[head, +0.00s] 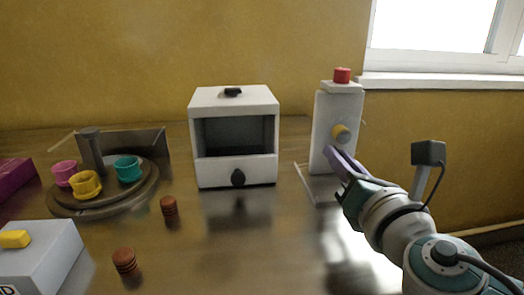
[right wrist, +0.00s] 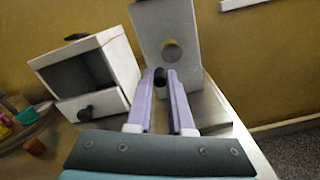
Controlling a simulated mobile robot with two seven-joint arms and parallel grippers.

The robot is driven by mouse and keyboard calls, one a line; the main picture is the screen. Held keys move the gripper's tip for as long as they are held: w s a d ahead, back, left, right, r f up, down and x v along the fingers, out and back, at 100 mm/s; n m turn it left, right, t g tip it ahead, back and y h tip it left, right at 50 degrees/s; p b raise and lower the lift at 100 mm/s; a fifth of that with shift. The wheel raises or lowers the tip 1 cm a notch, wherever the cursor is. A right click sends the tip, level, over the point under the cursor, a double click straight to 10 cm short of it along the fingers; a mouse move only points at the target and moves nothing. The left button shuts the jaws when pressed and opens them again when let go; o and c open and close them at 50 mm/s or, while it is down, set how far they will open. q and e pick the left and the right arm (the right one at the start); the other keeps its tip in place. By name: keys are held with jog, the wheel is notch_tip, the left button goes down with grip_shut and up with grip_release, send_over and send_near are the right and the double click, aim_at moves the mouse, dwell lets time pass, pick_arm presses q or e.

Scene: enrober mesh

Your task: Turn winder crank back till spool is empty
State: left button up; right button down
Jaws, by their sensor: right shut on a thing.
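The winder (head: 322,120) is a white upright block on a flat base at the right of the table, and it also shows in the right wrist view (right wrist: 150,25). A round yellow-brown disc (head: 341,132) sits on its front; I cannot tell whether it is the spool or the crank's hub. It shows in the right wrist view too (right wrist: 172,51). My right gripper (head: 338,160) is just below the disc. Its purple fingers are shut on a short dark crank handle (right wrist: 160,77), which the fingers hide in the head view. My left gripper is not in view.
A red knob (head: 342,75) tops the winder. Left of it stands a white open-fronted box (head: 236,172) with a black knob. Further left are a round tray (head: 70,207) with coloured cups, brown stacked pieces (head: 124,261) and a grey box (head: 45,262) with a yellow button.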

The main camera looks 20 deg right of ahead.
dwell(0.4)
jog(key=c, duration=0.8)
grip_release()
jog(key=shift+s, duration=0.1)
jog(key=v, duration=0.9)
jog(key=shift+a+f, duration=0.1)
jog(key=shift+s, duration=0.35)
